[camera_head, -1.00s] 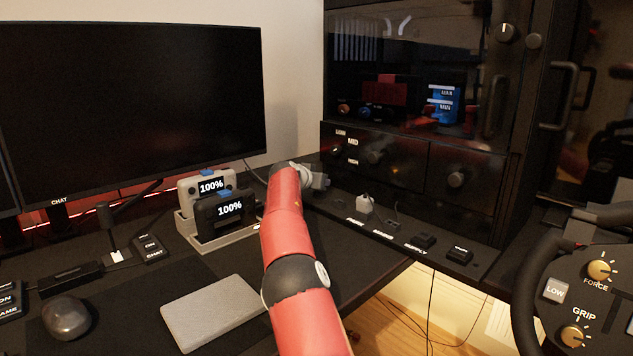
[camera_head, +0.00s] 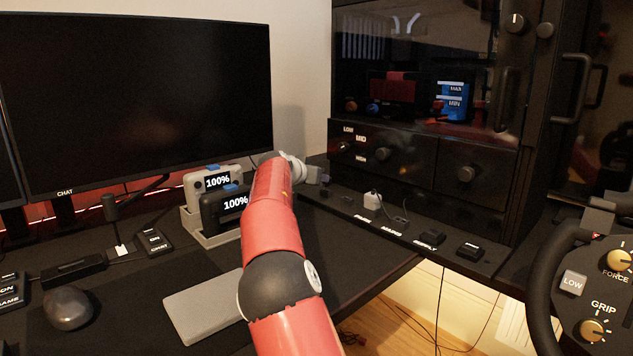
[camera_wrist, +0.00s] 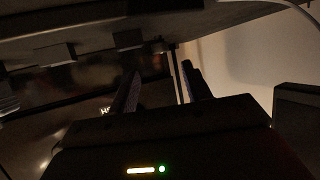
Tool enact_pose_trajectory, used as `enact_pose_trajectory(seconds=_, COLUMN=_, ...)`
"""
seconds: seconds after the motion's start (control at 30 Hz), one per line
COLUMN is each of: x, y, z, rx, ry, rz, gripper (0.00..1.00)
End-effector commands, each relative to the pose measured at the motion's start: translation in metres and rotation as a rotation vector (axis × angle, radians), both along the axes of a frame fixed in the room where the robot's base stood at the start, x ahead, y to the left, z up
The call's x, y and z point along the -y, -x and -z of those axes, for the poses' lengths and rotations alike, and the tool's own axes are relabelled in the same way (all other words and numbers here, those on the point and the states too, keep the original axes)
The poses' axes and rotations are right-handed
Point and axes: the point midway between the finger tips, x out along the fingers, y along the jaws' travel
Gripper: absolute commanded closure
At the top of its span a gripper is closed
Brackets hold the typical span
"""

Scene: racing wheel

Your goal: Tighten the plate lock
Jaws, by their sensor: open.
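I cannot pick out the plate lock for certain in either view. My gripper (camera_head: 316,175) is at the far end of my red arm, in front of the lower left of the black cabinet (camera_head: 425,160). In the head view it is small, dark and partly hidden by my wrist. In the wrist view my gripper (camera_wrist: 161,68) shows two dark fingers standing apart, with nothing seen between them. Faint lettering (camera_wrist: 105,109) and a dark panel lie beyond the left finger. The wrist picture is very dark.
Two units reading 100% (camera_head: 225,203) stand left of my arm, before a large monitor (camera_head: 140,100). A steering wheel (camera_head: 590,290) is at the right.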

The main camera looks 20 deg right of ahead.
Motion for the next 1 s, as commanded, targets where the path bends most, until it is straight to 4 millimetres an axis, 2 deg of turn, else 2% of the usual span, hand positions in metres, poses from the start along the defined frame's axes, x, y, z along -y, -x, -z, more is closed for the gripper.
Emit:
enact_pose_trajectory(seconds=0.23, x=0.000, y=0.000, z=0.000, rx=-0.001, ry=-0.001, rz=0.000, gripper=0.51)
enact_pose_trajectory(seconds=0.37, x=0.015, y=0.003, z=0.006, rx=-0.015, ry=-0.021, rz=-0.038, gripper=0.51)
enact_pose_trajectory(seconds=0.53, x=0.037, y=0.011, z=0.013, rx=-0.033, ry=-0.048, rz=-0.197, gripper=0.51)
enact_pose_trajectory(seconds=0.77, x=0.034, y=0.018, z=0.001, rx=-0.003, ry=-0.010, rz=-0.373, gripper=0.51)
enact_pose_trajectory(seconds=0.87, x=0.034, y=0.014, z=0.001, rx=0.000, ry=-0.001, rz=-0.394, gripper=0.51)
enact_pose_trajectory(seconds=1.0, x=0.041, y=-0.002, z=0.007, rx=-0.001, ry=0.001, rz=-0.394, gripper=0.51)
